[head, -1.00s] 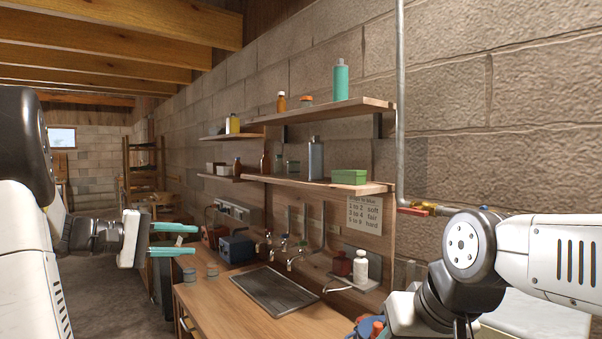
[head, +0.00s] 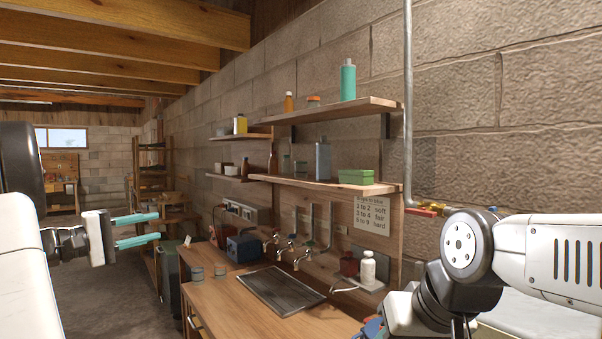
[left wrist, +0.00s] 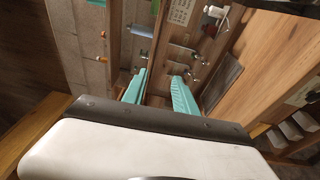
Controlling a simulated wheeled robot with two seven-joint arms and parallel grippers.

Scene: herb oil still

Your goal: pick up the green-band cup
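Two small grey cups, a left one (head: 196,273) and a right one (head: 220,270), stand at the far left of the wooden bench (head: 215,310) in the head view. They are too small to tell whether either has a green band. My left gripper (head: 158,227) is open and empty in the air, left of the bench and higher than the cups in the picture. Its two teal fingers stand apart, also in the left wrist view (left wrist: 159,77), with nothing between them. My right arm comes in at the lower right; its fingertips cannot be made out.
A dark drain tray (head: 280,290) lies in the bench below several taps (head: 302,258). A blue box (head: 243,248) stands behind the cups. A white bottle (head: 368,268) stands at the right. Shelves (head: 330,183) hold bottles above. The floor (head: 100,290) left of the bench is clear.

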